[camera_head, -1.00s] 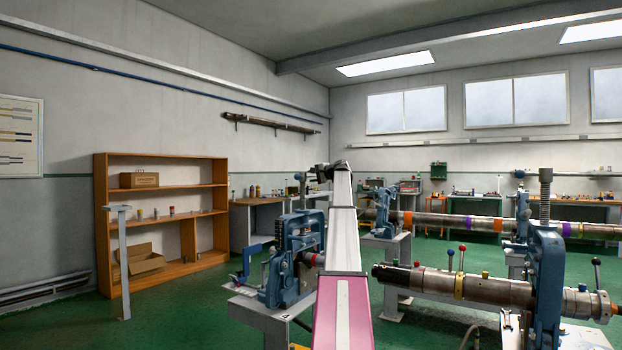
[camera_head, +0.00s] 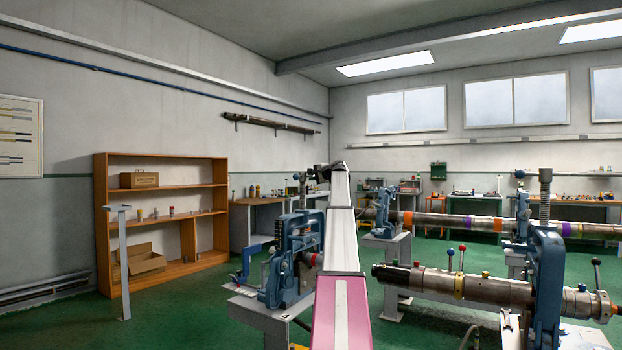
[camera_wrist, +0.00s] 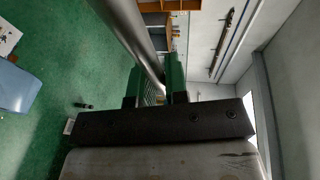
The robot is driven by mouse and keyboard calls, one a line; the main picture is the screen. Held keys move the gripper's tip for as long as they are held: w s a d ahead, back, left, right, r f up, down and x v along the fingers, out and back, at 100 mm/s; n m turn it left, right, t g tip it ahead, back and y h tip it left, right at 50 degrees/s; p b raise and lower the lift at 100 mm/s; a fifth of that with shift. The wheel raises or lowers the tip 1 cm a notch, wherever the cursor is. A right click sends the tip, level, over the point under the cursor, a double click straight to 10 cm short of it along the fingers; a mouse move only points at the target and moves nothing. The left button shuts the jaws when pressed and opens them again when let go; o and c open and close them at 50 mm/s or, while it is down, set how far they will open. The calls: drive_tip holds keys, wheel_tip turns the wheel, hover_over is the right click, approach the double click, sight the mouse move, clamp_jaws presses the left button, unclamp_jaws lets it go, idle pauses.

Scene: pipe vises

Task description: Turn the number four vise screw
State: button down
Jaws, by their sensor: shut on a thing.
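My gripper (camera_wrist: 156,72) shows in the wrist view with its green fingers on either side of a smooth metal bar (camera_wrist: 127,22). It is shut on this bar, which looks like a vise screw handle. The bar slants from the top edge down between the fingers; its lower end is hidden. In the head view my arm reaches forward, and the fingers and bar are too small or hidden to make out. A blue vise (camera_head: 275,275) stands just left of my arm, partly covered by it. I cannot read a number on any vise.
At the right, a nearer blue vise (camera_head: 546,270) with an upright threaded screw (camera_head: 545,195) holds a thick pipe (camera_head: 490,288). Another blue vise (camera_head: 381,212) stands farther back with a banded pipe (camera_head: 455,221). A wooden shelf (camera_head: 104,235) is at the left. Green floor (camera_head: 200,310) is open before it.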

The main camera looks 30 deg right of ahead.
drive_tip(key=shift+s+d+m+h, duration=0.4)
drive_tip(key=shift+s+m+h, duration=0.45)
drive_tip(key=shift+h, duration=0.35)
drive_tip(key=shift+s+d+m+h, duration=0.45)
drive_tip(key=shift+s+m+h, duration=0.45)
drive_tip(key=shift+h, duration=0.3)
drive_tip(key=shift+s+d+m+h, duration=0.4)
drive_tip(key=shift+s+m+h, duration=0.45)
drive_tip(key=shift+h, duration=0.35)
drive_tip(key=c, duration=1.2)
unclamp_jaws()
drive_tip(key=shift+o, duration=0.2)
drive_tip(key=v, duration=1)
drive_tip(key=shift+s, duration=0.45)
